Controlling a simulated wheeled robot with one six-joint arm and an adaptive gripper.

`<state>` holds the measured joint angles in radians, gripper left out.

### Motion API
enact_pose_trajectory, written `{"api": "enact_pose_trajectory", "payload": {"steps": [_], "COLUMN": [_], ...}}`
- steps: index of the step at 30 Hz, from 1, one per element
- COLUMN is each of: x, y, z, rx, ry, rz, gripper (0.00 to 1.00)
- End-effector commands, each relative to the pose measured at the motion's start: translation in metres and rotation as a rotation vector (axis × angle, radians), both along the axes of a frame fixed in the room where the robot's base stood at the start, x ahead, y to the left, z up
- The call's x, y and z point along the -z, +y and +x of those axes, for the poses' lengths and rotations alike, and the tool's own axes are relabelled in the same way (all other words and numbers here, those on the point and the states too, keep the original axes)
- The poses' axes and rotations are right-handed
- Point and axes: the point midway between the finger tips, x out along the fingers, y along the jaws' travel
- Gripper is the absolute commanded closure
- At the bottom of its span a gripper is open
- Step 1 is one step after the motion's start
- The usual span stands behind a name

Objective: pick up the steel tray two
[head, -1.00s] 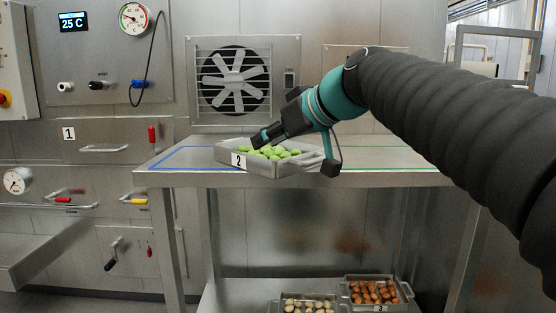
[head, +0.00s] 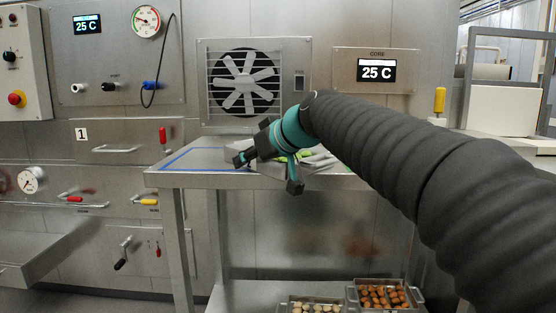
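Steel tray two (head: 320,161) sits on the steel table, holding green filled pasta (head: 308,155). My arm and gripper hide most of it, and its number label cannot be seen now. My gripper (head: 267,174) is in front of the tray's front side, pointing down and left. Its two dark fingers are spread wide, one to the left and one lower right. I see nothing held between them. Whether a finger touches the tray cannot be told.
The steel table (head: 215,180) has a blue line at left. Below, a tray of pale pasta (head: 316,307) and a tray of orange-brown pasta (head: 383,296) stand on a lower shelf. A fan panel (head: 255,82) and a CORE display (head: 376,70) are on the wall behind.

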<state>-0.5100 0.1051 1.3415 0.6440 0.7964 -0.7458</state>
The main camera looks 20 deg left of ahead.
Motion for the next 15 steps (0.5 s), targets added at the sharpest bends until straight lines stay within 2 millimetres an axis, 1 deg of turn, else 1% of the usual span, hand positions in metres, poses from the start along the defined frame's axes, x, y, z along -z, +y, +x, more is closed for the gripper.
{"api": "enact_pose_trajectory", "payload": {"steps": [5,6,9,15], "x": [-0.0006,-0.0005,-0.0006,-0.0006], "y": [-0.0001,-0.0002,-0.0003,-0.0005], "z": [0.0,0.0001,0.0,0.0001], "rx": [0.0,0.0,0.0,0.0], "ry": [-0.002,-0.002,-0.002,-0.002], "rz": [0.0,0.0,0.0,0.0], "gripper": [0.67,0.77,1.0,1.0]}}
